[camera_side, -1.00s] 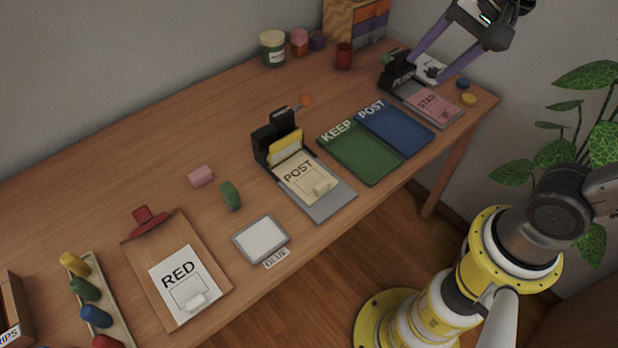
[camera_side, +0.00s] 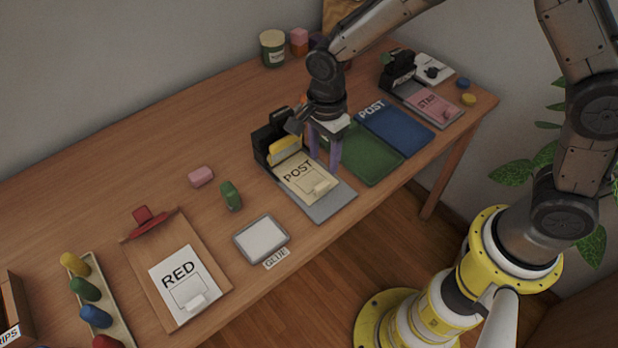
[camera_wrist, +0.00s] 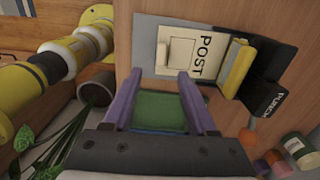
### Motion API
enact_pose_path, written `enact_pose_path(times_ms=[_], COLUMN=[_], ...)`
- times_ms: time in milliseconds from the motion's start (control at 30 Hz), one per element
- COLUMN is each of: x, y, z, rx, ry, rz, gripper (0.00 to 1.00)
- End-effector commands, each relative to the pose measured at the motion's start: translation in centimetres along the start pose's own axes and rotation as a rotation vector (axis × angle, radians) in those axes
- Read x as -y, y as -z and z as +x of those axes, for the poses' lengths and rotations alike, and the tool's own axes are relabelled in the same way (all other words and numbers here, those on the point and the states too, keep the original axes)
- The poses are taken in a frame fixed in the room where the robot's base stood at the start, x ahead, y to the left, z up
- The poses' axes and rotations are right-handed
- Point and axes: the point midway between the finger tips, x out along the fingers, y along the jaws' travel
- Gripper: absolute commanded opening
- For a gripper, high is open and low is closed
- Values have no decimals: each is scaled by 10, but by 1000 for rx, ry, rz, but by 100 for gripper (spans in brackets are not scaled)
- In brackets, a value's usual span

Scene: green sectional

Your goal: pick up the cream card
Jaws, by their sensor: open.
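The cream card (camera_side: 298,187), marked POST, lies on the grey base plate (camera_side: 333,207) of a black punch (camera_side: 273,137). A small pale raised tab (camera_side: 322,186) stands on the card. My gripper (camera_side: 324,160) is open and empty, its purple fingers pointing down just behind and to the right of the card. In the wrist view the cream card (camera_wrist: 194,38) lies beyond the fingertips (camera_wrist: 162,76), with nothing between them but the view of the green pad below. Whether the fingertips touch anything cannot be told.
The yellow punch part (camera_side: 285,148) stands at the card's back edge. A green KEEP pad (camera_side: 372,158) and a blue POST pad (camera_side: 400,130) lie to the right. The table's front edge is close.

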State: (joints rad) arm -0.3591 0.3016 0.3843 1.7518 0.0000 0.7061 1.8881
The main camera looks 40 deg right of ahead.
Motion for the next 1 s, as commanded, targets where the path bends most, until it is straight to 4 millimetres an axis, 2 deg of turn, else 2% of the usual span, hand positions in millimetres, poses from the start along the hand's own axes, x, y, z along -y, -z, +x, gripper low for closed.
enact_pose_path(times_ms=[33, 200, 467, 700, 833, 1000], x=[-1, 0, 1, 2, 3, 3], y=[0, 0, 1, 3, 3, 3], z=[11, 37, 54, 88, 98, 99], rx=[-1, 0, 0, 0, 0, 1], ry=[-4, -1, 0, -1, 1, 2], rz=[0, 0, 1, 0, 0, 0], gripper=[57, 57, 57, 57, 57, 57])
